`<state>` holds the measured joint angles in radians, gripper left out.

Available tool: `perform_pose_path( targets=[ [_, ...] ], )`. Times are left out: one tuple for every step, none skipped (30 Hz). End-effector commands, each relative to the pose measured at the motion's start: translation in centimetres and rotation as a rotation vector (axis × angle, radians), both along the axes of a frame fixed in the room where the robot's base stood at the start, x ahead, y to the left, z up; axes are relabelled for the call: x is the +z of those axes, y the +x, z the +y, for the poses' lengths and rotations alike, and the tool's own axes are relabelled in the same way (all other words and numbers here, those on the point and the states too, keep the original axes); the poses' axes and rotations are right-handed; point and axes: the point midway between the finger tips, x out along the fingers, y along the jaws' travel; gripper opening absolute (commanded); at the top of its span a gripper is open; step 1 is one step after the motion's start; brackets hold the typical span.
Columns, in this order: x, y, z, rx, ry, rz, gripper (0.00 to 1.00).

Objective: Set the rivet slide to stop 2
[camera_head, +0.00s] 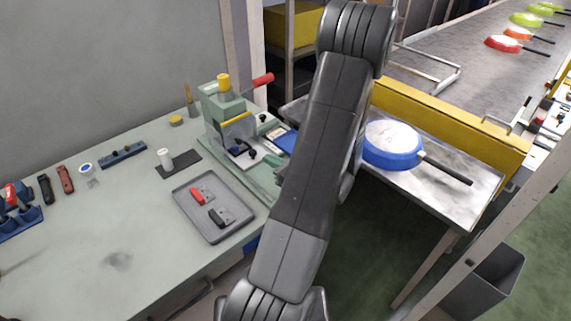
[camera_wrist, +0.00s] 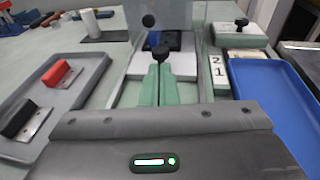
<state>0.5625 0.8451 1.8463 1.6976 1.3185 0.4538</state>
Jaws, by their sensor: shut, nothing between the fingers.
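The rivet slide shows in the wrist view as a pale plate (camera_wrist: 133,66) with a black knob (camera_wrist: 160,52) standing on it. It lies on the green base of the press (camera_head: 222,110). White labels reading 2 (camera_wrist: 216,66) and 1 (camera_wrist: 220,88) stand to the right of the slide, with 2 farther away. My gripper (camera_wrist: 159,70) has its two green fingers together and empty, with the tips just in front of the knob. Whether they touch it I cannot tell. In the head view my arm hides the gripper.
A grey tray (camera_wrist: 70,92) with a red-handled and a black-handled piece lies left of the slide. A blue tray (camera_wrist: 262,92) lies to the right. A green block with a black knob (camera_wrist: 241,24) stands behind it. A blue pan (camera_head: 392,146) rests on the metal table at right.

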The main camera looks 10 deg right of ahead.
Motion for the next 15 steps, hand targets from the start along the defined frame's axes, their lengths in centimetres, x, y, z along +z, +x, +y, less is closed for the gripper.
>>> perform_pose_path(
  targets=[
    [0.0, 0.6, 0.7, 0.004, 0.000, 0.002, 0.00],
    [-0.1, 0.9, 1.0, 0.003, 0.001, 0.001, 0.00],
    [-0.2, 1.2, 1.3, 0.004, 0.000, 0.000, 0.00],
    [-0.3, 1.5, 1.5, 0.003, 0.000, 0.000, 0.00],
    [-0.3, 1.7, 1.7, 0.002, 0.000, 0.000, 0.00],
    [-0.4, 1.9, 2.0, 0.002, 0.000, 0.000, 0.00],
    [-0.5, 2.1, 2.1, 0.002, 0.000, 0.000, 0.00],
    [-0.5, 2.2, 2.3, 0.002, 0.000, 0.000, 0.00],
    [-0.5, 2.4, 2.4, 0.001, 0.000, 0.000, 0.00],
    [-0.6, 2.5, 2.4, 0.000, 0.000, 0.000, 0.00],
    [-0.6, 2.5, 2.5, 0.000, 0.000, 0.000, 0.00],
    [-0.6, 2.6, 2.5, 0.000, 0.000, 0.000, 0.00],
    [-0.6, 2.6, 2.5, -0.001, 0.000, 0.000, 0.00],
    [-0.6, 2.6, 2.5, -0.001, 0.000, 0.000, 0.00],
    [-0.6, 2.6, 2.5, -0.001, 0.000, 0.000, 0.00]
  ],
)
